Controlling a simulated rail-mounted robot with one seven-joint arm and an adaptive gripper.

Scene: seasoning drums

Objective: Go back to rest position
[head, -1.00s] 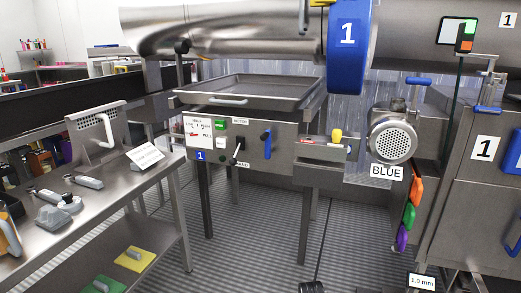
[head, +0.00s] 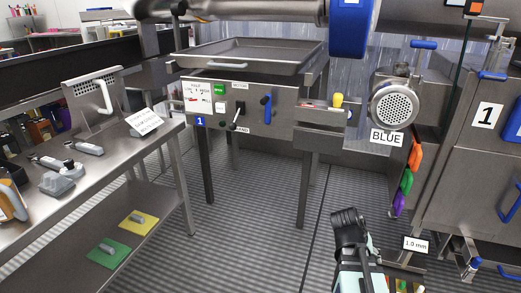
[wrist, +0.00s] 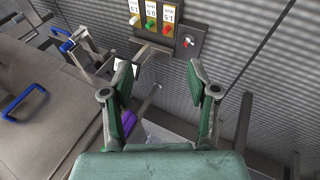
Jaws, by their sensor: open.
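My gripper (wrist: 158,78) shows in the wrist view with its two green fingers spread apart. Nothing is between the fingers, so it is empty. Beyond the fingertips is a wall panel with white, green and red knobs (wrist: 151,23) under number labels, apart from the fingers. In the head view, part of my arm rises from the bottom edge, right of centre, over the grated floor. Its dark end stands clear of the machines; I cannot make out the fingers there.
A steel bench (head: 95,180) stands at left, with yellow (head: 138,221) and green (head: 108,250) pads on its lower shelf. A control panel (head: 228,108) is below a steel tray (head: 250,51). The middle floor (head: 265,245) is clear.

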